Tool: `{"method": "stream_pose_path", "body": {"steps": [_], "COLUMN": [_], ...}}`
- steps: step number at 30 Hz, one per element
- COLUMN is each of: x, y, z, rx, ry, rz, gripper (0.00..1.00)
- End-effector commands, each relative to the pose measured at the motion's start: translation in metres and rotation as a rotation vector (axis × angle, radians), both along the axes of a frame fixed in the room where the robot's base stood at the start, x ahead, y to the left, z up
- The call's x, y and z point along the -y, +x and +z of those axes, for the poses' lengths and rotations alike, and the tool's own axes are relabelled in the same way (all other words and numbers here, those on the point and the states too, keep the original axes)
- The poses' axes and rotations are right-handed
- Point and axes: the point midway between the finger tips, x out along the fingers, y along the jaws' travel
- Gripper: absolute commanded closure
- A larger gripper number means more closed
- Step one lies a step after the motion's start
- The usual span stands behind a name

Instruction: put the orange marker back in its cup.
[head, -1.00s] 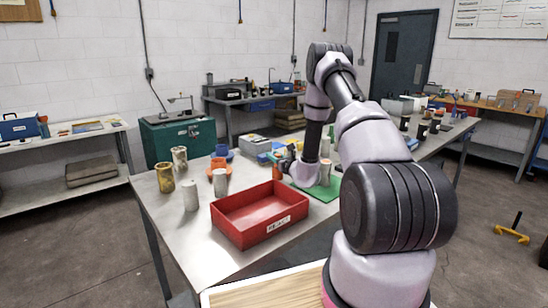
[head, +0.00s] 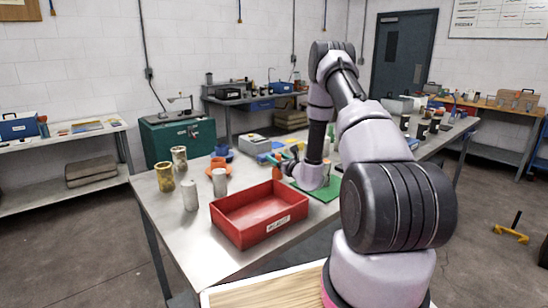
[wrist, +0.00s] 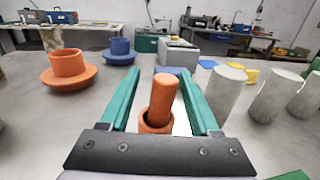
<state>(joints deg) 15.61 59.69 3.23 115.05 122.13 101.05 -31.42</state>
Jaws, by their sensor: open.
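The orange marker (wrist: 165,95) stands between my gripper's open teal fingers (wrist: 162,76) in the wrist view, leaning slightly right, apart from both fingers. A wider orange ring or cup (wrist: 154,126) surrounds its lower part; my gripper's palm hides the bottom, so I cannot tell how it is seated. In the head view a small orange piece (head: 277,174) shows just left of my gripper (head: 283,160). A flanged orange cup (wrist: 68,66) stands on the table at left in the wrist view, and also shows in the head view (head: 219,175).
A blue flanged cup (wrist: 120,50) stands behind the orange one. Grey cylinders (wrist: 226,92) stand close to the right of my gripper. A red tray (head: 260,213) occupies the table's front, with a green mat (head: 322,192) beside it.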

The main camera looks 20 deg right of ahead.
Motion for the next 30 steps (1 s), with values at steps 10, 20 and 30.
{"method": "stream_pose_path", "body": {"steps": [10,20,30], "x": [0.017,0.003,-0.14], "y": [-0.072,-0.092,-0.152], "z": [0.0,0.027,0.19], "rx": [-0.001,0.027,0.165], "ry": [0.002,-0.011,-0.257], "rz": [-0.003,0.077,0.724], "gripper": [0.37,0.37,0.37]}}
